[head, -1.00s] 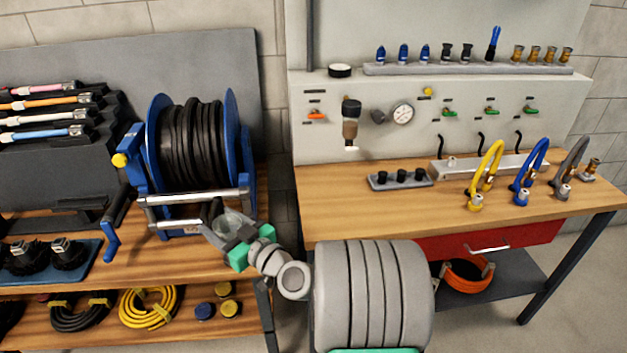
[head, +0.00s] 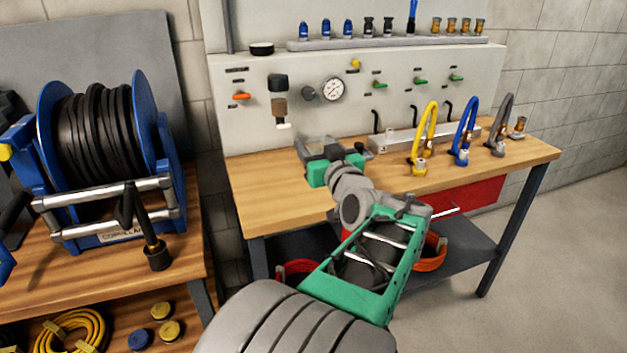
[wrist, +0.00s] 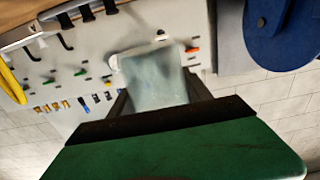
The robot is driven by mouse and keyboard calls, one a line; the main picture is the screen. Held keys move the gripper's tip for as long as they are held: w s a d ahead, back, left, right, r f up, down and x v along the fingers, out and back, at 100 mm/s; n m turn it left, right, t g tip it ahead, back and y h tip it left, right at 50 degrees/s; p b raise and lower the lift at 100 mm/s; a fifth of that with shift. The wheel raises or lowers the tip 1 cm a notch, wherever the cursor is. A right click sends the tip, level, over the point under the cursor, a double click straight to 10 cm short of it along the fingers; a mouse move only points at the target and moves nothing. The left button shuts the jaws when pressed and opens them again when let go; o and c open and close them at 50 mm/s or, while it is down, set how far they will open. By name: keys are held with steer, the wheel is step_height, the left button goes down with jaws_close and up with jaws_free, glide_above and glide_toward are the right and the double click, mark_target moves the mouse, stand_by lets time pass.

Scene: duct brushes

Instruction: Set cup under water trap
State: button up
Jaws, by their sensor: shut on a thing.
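The cup (wrist: 155,85) is clear and pale, and in the wrist view it sits between the two dark fingers of my gripper (wrist: 150,108). My gripper (head: 318,150) is shut on the cup, over the left part of the right workbench. In the head view the cup is hard to tell apart from the fingers. The water trap (head: 279,98) hangs on the grey panel, with a dark top, a brownish bowl and a white drain end (head: 283,126). My gripper is below and to the right of it, apart from it. In the wrist view the cup may hide the trap.
The right workbench (head: 270,195) has bare wood left of my gripper. Yellow (head: 424,135), blue (head: 465,130) and grey (head: 501,125) looped hoses stand to the right. A pressure gauge (head: 333,89) is beside the trap. The hose reel (head: 95,135) stands on the left bench.

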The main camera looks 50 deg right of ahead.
steer(key=w+d+f, duration=0.4)
steer(key=f, duration=0.1)
steer(key=w+d+f, duration=0.2)
steer(key=d+f, duration=0.1)
steer(key=shift+w+b, duration=0.3)
steer(key=shift+w, duration=0.1)
step_height(320, 180, down, 3)
steer(key=shift+w+d+r, duration=0.1)
steer(key=shift+r, duration=0.05)
steer(key=shift+f, duration=0.25)
steer(key=shift+f+b, duration=0.2)
steer(key=shift+b, duration=0.3)
steer(key=o, duration=1.5)
